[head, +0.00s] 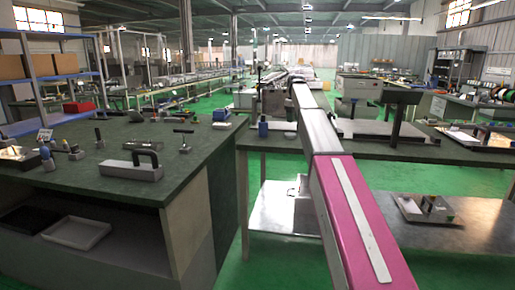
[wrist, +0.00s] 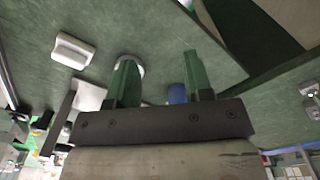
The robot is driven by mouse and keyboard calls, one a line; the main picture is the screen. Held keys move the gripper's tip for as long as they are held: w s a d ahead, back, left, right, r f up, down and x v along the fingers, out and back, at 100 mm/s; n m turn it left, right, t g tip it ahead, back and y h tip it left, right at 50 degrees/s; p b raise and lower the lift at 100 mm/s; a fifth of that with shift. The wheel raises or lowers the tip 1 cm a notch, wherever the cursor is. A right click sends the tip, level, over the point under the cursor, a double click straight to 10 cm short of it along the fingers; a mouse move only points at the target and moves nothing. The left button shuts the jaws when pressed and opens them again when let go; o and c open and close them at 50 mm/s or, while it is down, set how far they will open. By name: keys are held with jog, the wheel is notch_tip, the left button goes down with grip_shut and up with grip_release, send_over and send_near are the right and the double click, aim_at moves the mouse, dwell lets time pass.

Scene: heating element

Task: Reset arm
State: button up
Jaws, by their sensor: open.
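My gripper (wrist: 160,58) shows in the wrist view with two green fingers spread apart. Nothing is held between them. They stand over a dull green work surface (wrist: 220,62). A round white thing (wrist: 138,63) is partly hidden behind the left finger, and a blue thing (wrist: 177,93) shows between the fingers, close to the right one. I cannot tell how far they are from the fingers. In the head view my arm stretches forward over the middle table; the gripper's fingers cannot be made out there.
A white block (wrist: 73,50) lies at upper left in the wrist view. In the head view, a green-topped bench (head: 120,205) with a handled metal block (head: 133,168) and small tools stands left. A low metal shelf (head: 390,232) holds a metal fixture (head: 428,208). Green floor shows between the benches.

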jog(key=s+f+m, duration=0.2)
jog(key=s+f, duration=0.8)
jog(key=f, duration=0.5)
jog(key=s+f+m, duration=0.2)
jog(key=s+f, duration=0.8)
jog(key=f, duration=0.4)
jog(key=s+f+m, duration=0.1)
jog(key=s+f, duration=0.6)
jog(key=s, duration=0.5)
jog(key=s+f+m, duration=0.2)
jog(key=s+f, duration=0.6)
jog(key=s, duration=0.4)
jog(key=shift+s+d+f, duration=0.25)
jog(key=shift+d, duration=0.1)
jog(key=shift+d, duration=0.1)
